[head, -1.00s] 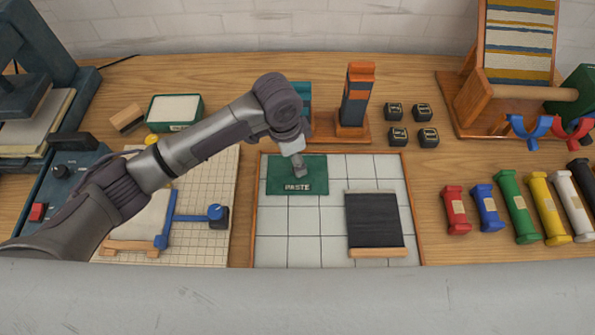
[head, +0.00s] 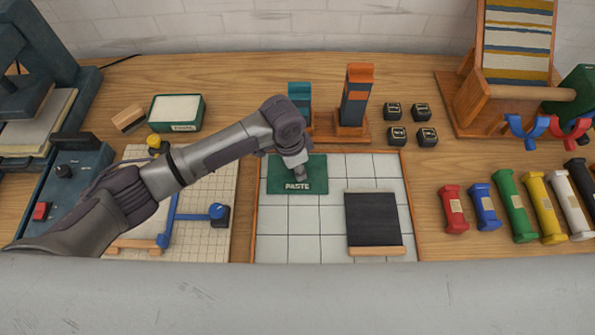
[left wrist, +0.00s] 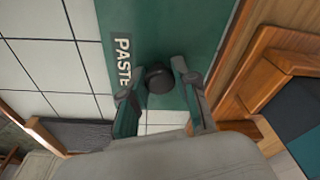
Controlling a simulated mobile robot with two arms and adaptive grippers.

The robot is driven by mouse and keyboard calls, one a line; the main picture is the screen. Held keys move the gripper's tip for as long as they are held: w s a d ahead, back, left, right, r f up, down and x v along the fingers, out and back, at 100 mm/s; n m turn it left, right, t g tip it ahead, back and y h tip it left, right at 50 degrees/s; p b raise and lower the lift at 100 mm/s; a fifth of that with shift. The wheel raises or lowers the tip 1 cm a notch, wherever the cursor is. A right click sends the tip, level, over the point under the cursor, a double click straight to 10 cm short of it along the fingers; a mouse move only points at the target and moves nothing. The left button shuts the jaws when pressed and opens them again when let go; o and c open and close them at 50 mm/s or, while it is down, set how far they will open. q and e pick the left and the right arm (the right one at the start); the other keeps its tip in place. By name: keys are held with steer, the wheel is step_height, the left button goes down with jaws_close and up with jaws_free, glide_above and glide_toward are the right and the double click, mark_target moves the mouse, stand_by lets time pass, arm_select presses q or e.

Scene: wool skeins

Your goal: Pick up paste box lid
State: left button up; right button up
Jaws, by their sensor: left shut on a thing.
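The paste box lid (head: 279,177) is a flat green rectangle marked PASTE at the back left of the white tiled board (head: 275,222). The lid also fills the upper middle of the left wrist view (left wrist: 175,30), with a round dark knob (left wrist: 159,79) on it. My left gripper (head: 299,174) points down at the lid's upper middle. In the left wrist view its fingers (left wrist: 154,80) stand on both sides of the knob, shut on it. The lid's far middle is partly hidden by the gripper. My right gripper is not in view.
A dark panel with a wooden bar (head: 374,222) lies on the board's right side. A wooden stand with upright tools (head: 355,100) is close behind the lid. Small black blocks (head: 397,136) and coloured skeins (head: 514,205) are to the right. The board's lower left is clear.

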arm_select(q)
jaws_close()
steer(key=shift+r, duration=0.1)
